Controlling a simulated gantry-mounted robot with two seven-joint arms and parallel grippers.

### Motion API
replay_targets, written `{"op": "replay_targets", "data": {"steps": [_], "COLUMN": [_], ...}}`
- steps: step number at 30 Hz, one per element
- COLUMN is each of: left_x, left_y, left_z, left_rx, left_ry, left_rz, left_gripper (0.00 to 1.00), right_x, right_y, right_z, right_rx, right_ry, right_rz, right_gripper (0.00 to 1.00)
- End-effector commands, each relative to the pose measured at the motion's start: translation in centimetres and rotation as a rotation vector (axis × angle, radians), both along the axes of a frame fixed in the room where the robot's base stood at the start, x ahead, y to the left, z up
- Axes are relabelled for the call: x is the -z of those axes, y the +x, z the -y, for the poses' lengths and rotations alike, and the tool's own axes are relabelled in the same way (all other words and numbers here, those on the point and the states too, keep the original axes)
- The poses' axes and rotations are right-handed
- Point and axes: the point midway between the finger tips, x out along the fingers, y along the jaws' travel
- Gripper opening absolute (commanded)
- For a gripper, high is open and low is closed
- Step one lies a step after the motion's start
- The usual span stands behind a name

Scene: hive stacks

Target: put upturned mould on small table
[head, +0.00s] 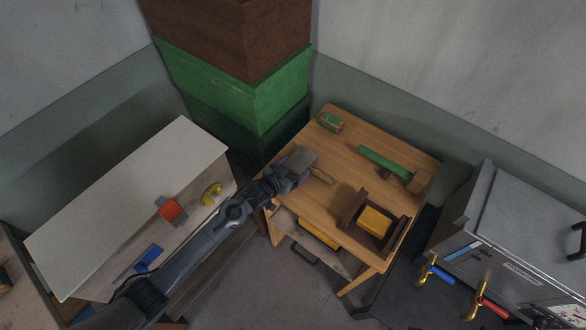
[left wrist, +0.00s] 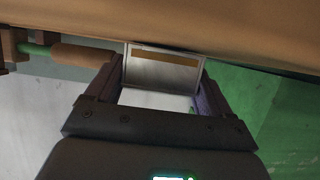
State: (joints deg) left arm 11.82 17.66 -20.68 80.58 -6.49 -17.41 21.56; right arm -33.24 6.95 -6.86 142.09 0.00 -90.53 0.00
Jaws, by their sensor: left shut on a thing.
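My left gripper (head: 296,166) is shut on a grey, box-like piece, apparently the mould (head: 302,157), at the left edge of the small wooden table (head: 322,207). In the left wrist view the mould (left wrist: 162,72) sits between the two fingers, a pale-edged rectangle with a brown strip. I cannot tell whether it touches the tabletop. My right gripper is not in view.
Stacked hive boxes (head: 240,85) stand behind. A pale bench (head: 125,195) is left, a grey machine (head: 515,235) right.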

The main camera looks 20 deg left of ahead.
Motion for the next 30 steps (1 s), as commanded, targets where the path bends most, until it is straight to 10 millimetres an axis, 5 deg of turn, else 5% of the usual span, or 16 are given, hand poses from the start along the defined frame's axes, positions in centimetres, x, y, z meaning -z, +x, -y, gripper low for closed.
{"op": "replay_targets", "data": {"steps": [7, 8, 11, 22, 30], "left_x": [0.3, 0.3, 0.3, -0.2, -1.6], "left_y": [0.1, 0.0, 0.0, -0.2, -3.6], "left_z": [0.0, 0.0, 0.0, -0.1, -1.1], "left_rx": [-0.001, -0.001, -0.001, 0.000, 0.000], "left_ry": [0.000, 0.000, 0.000, 0.000, 0.001], "left_rz": [0.002, 0.000, 0.000, -0.001, -0.002], "left_gripper": [0.43, 0.85, 1.00, 1.00, 1.00], "right_x": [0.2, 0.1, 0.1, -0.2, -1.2], "right_y": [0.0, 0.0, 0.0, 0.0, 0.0], "right_z": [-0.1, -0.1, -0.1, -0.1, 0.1], "right_rx": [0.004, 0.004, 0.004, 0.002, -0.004], "right_ry": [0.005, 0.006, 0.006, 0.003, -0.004], "right_rz": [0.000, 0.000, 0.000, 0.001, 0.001], "right_gripper": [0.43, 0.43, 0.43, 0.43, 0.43]}}
